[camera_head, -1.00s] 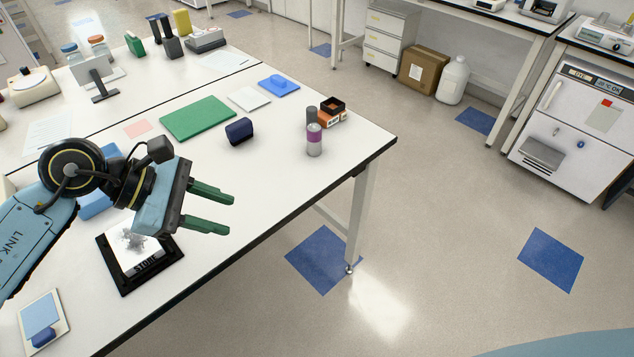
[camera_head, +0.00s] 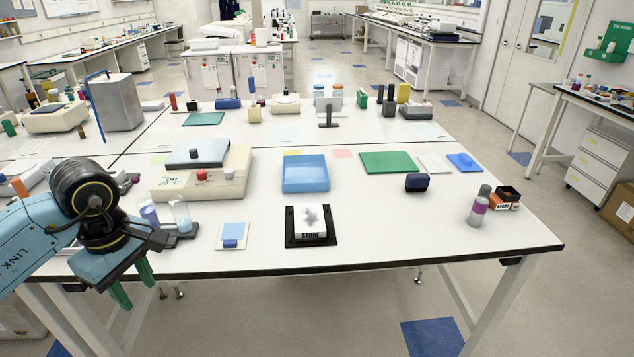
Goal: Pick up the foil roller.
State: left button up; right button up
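No thing is clearly recognisable as the foil roller. A small blue piece (camera_head: 233,243) lies at the front of a pale card with a light blue square (camera_head: 233,229), near the table's front edge; it may be the roller. A dark blue rounded block (camera_head: 418,182) sits farther right on the table. My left gripper (camera_head: 133,283) is at the lower left, in front of the table's front edge and left of the card. Its green fingers are apart with nothing visible between them. My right gripper is out of view.
A black-framed block with a star (camera_head: 310,222) and a blue tray (camera_head: 305,174) are right of the card. A beige instrument (camera_head: 200,184) and a clear bottle on a dark stand (camera_head: 182,217) are near the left arm. The table's (camera_head: 400,235) front right is mostly clear.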

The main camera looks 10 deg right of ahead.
aim_at(415, 182)
jog(key=z, duration=0.2)
jog(key=i, duration=1.15)
jog(key=z, duration=1.4)
jog(key=i, duration=0.65)
jog(key=z, duration=0.6)
